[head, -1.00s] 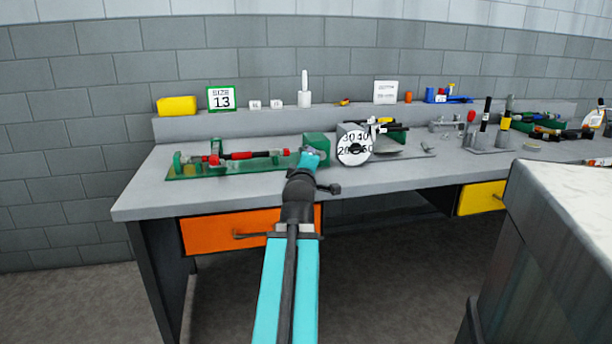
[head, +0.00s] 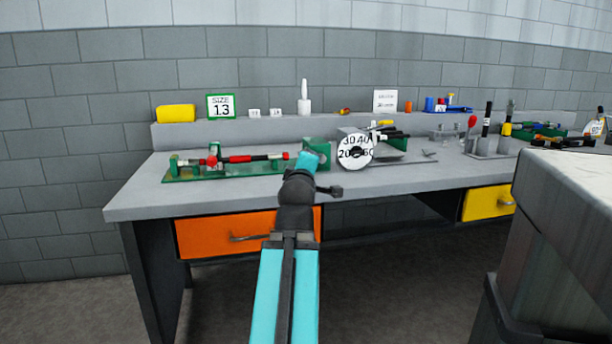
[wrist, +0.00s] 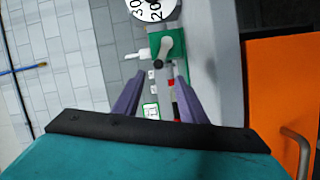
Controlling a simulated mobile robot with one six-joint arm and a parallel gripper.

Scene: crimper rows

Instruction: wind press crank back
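The press is a green frame (head: 225,174) on the left half of the bench, with a red and black bar (head: 240,158) along it. Its green end block (head: 317,152) stands just beyond my wrist. In the wrist view a grey crank-like handle (wrist: 165,47) sits on the green block (wrist: 155,42). My gripper (wrist: 160,76) is open, its two purple fingers apart and pointing toward the block. A dark rod and a red part show between the fingers. I cannot tell whether anything touches them. In the head view my arm hides the fingers.
A white numbered dial (head: 355,151) stands right of the green block. An orange drawer (head: 220,236) and a yellow drawer (head: 489,202) are under the bench (head: 140,200). A grey block (head: 570,220) fills the right foreground.

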